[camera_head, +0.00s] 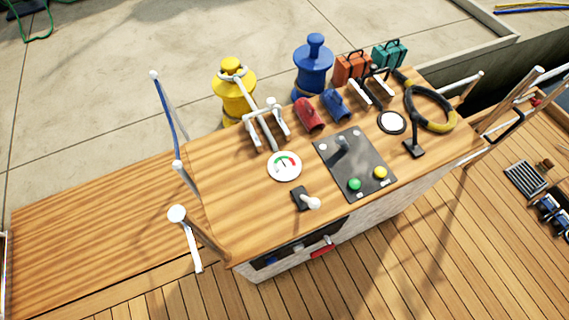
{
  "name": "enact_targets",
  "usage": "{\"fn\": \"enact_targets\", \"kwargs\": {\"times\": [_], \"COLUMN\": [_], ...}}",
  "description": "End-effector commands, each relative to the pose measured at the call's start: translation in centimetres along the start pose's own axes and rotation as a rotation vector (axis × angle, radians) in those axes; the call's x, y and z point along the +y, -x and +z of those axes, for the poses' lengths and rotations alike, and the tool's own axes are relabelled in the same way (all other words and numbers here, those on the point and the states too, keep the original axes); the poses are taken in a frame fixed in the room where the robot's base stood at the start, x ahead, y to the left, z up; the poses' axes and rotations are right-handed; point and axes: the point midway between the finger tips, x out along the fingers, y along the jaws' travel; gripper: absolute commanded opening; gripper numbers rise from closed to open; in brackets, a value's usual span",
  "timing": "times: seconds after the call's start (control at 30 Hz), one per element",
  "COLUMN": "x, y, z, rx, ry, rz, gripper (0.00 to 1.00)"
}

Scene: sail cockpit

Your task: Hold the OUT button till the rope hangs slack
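A dark control panel (342,170) lies on the wooden console top, with a green button (355,184) and a yellow button (380,172) near its front edge. Small pale labels sit beside the buttons, but they are too small to read, so I cannot tell which is OUT. A white rope (251,94) runs from the top of a yellow bollard (233,90) to a white fitting (268,122) on the console. It looks fairly straight; its tension is hard to judge. A round gauge (285,165) with green and red marks lies left of the panel. My gripper is not in view.
A black-handled lever (305,199) and an upright black lever (414,142) flank the panel. Red (309,115) and blue (336,104) clutch-like pieces stand behind it. A black and yellow ring (430,108) lies right. White-capped posts (177,214) rise at left. The space above the buttons is clear.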

Motion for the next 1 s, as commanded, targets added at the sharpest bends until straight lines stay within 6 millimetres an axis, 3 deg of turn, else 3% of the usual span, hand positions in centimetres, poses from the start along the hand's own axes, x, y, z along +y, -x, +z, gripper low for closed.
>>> {"fn": "enact_targets", "kwargs": {"times": [0.07,0.53,1.0], "x": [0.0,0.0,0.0], "y": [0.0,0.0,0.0], "z": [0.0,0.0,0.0], "rx": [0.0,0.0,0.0], "ry": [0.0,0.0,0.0], "rz": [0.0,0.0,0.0], "gripper": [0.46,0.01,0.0]}}
